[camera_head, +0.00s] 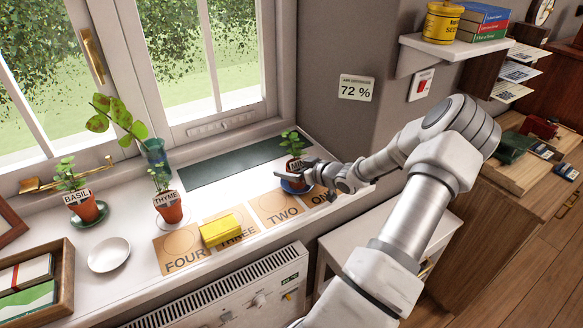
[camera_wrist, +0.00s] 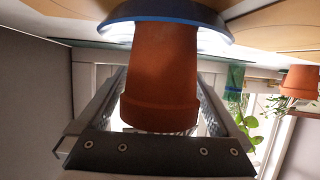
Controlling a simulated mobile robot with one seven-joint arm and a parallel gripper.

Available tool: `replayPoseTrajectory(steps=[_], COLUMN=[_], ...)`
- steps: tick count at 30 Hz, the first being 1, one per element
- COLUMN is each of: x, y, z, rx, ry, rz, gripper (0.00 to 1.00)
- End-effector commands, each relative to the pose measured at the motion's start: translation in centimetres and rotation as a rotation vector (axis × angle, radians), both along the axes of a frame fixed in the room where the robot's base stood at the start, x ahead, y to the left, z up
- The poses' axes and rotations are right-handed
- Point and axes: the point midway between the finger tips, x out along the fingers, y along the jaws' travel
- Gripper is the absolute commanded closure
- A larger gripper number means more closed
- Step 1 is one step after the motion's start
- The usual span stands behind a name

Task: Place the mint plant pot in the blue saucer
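The mint plant pot (camera_head: 295,166) is small and terracotta, with a leafy plant and a partly readable label. It stands at the right end of the white sill. The blue saucer (camera_head: 292,186) is under it. In the wrist view, which is upside down, the saucer's rim (camera_wrist: 170,12) hides the pot's base, so the pot (camera_wrist: 162,75) appears to sit inside it, roughly upright. My gripper (camera_head: 314,175) reaches in from the right. It also shows in the wrist view (camera_wrist: 162,80), with one finger each side of the pot. Whether the fingers press on it is unclear.
A yellow block (camera_head: 219,231) lies on the numbered cards. A white dish (camera_head: 109,254) and a wooden tray (camera_head: 66,285) are at front left. A dark green strip (camera_head: 232,163) lies behind.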

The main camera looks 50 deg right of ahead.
Motion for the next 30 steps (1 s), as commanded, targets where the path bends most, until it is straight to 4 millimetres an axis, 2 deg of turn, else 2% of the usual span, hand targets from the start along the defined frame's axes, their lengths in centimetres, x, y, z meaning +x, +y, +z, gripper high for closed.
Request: replayPoseTrajectory(steps=[8,21,25,30], x=[-0.4,-8.5,-10.2,-11.0], y=[0.0,0.2,0.2,0.3], z=[0.7,4.1,4.7,5.0], rx=[-0.001,-0.001,-0.001,-0.001], ry=[0.001,0.003,0.001,0.001], rz=[-0.001,-0.002,-0.002,0.000], gripper=[0.00,0.00,0.00,0.00])
